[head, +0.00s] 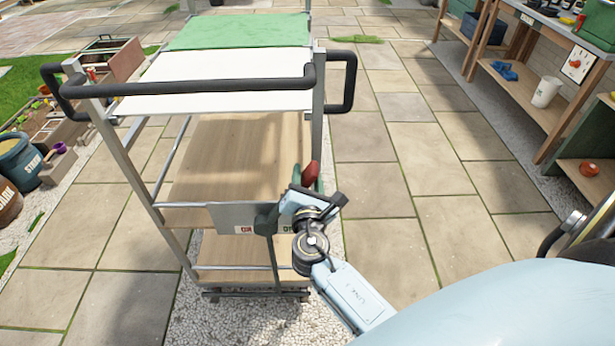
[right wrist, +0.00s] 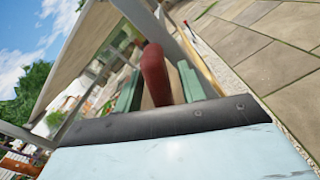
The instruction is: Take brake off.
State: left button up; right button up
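The cart (head: 240,165) stands in front of me, with a black push handle (head: 210,84) across its near end. A metal plate (head: 222,217) low on this end has a red-marked label at its left and another, partly hidden label at its right. The brake lever's red grip (head: 312,172) shows by the plate's right end. My right gripper (head: 308,182) is at this grip. In the right wrist view the red grip (right wrist: 154,74) stands between the two green fingers (right wrist: 160,88), with gaps visible beside it. The lever's lower part is hidden. My left gripper is out of view.
A workbench (head: 540,95) with shelves and a white bucket (head: 546,92) stands at the right. Planters and a labelled tub (head: 18,160) stand at the left. The paving right of the cart is clear.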

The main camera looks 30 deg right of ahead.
jog(key=shift+w, duration=0.1)
grip_shut()
dwell(0.4)
